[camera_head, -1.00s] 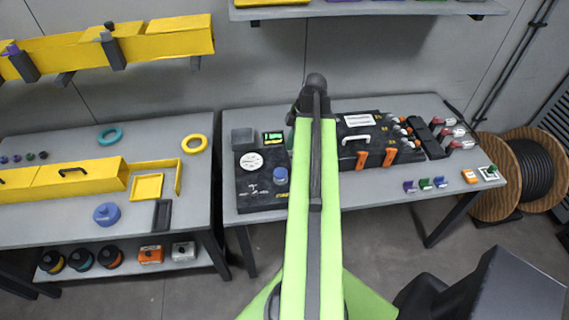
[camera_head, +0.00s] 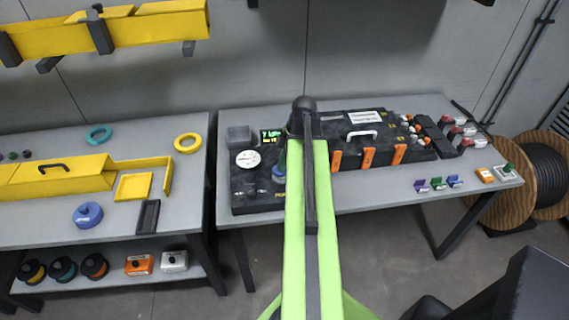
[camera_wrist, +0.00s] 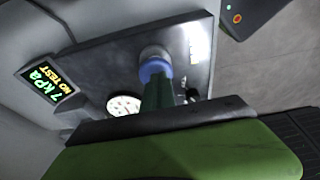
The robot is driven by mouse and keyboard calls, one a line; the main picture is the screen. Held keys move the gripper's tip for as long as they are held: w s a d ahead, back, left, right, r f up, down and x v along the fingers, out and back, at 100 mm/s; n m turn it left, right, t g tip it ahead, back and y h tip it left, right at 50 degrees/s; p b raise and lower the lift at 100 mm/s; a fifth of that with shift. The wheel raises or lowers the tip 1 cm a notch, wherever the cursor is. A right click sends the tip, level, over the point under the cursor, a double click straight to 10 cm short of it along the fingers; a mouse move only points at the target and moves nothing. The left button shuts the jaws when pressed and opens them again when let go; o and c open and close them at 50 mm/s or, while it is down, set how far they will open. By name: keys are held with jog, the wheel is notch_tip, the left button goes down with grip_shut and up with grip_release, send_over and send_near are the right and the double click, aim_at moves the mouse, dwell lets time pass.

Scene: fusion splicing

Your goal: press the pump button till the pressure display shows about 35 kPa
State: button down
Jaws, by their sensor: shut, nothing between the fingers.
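The blue pump button (camera_head: 279,171) stands on the black pump panel (camera_head: 246,200), partly hidden behind my arm in the head view. In the wrist view the blue button (camera_wrist: 155,69) sits right at the tip of my shut dark green fingers (camera_wrist: 158,92). They overlap it in the picture; I cannot tell whether they press it. The pressure display (camera_wrist: 41,82) reads 7 kPa with "NO TEST" below it, and it also shows in the head view (camera_head: 271,138). A round white dial (camera_head: 248,159) is on the same panel. My gripper is hidden behind my arm in the head view.
A black case (camera_head: 380,150) with orange latches stands to the right on the same table. A small grey box (camera_head: 239,138) is behind the dial. A cable reel (camera_head: 545,170) stands at far right.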

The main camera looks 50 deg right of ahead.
notch_tip(320, 180, down, 3)
jog(key=b, duration=0.3)
jog(key=shift+s+a+r, duration=0.1)
jog(key=shift+s+r, duration=0.05)
jog(key=shift+r, duration=0.1)
jog(key=shift+r+p, duration=0.3)
jog(key=shift+p, duration=0.2)
notch_tip(320, 180, up, 4)
jog(key=p, duration=0.4)
jog(key=shift+r, duration=0.2)
jog(key=p+v, duration=0.9)
